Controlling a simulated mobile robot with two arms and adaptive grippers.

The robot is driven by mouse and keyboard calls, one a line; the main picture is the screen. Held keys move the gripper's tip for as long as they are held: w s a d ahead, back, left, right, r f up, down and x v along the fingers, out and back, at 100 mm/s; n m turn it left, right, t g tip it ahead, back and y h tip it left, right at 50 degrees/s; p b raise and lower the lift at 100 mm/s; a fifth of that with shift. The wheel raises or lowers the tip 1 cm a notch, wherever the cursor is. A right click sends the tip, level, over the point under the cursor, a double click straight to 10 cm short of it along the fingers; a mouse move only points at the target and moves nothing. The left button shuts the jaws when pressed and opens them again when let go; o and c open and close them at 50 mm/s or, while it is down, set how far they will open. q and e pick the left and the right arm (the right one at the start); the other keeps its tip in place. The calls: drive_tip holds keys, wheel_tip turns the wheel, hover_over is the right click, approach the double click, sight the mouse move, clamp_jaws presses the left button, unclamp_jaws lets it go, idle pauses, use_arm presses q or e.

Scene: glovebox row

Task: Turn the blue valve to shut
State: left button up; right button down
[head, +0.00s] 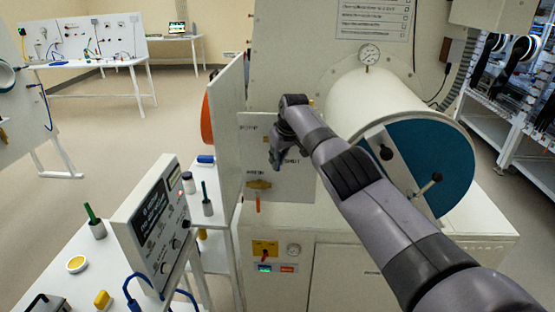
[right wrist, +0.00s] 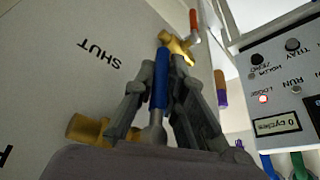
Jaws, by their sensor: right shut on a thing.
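The blue valve handle (right wrist: 160,88) stands between the two fingers of my right gripper (right wrist: 168,92) in the right wrist view, and the gripper is shut on it. A brass fitting (right wrist: 85,130) shows at lower left, partly hidden by the gripper. The word SHUT (right wrist: 97,53) is printed on the pale panel beside the handle. In the head view my right gripper (head: 277,158) is at the valve panel (head: 300,185) and hides most of the blue valve. My left gripper is not in view.
A second brass valve (head: 258,185) with an orange handle is below on the same panel. An open white door (head: 226,120) stands just left of the panel. A control box (head: 152,225) stands on the bench at lower left. A large cylinder (head: 375,105) is at right.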

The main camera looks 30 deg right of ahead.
drive_tip(key=c, duration=1.6)
unclamp_jaws()
drive_tip(key=shift+c, duration=0.2)
drive_tip(key=v, duration=1.2)
drive_tip(key=shift+w, duration=0.1)
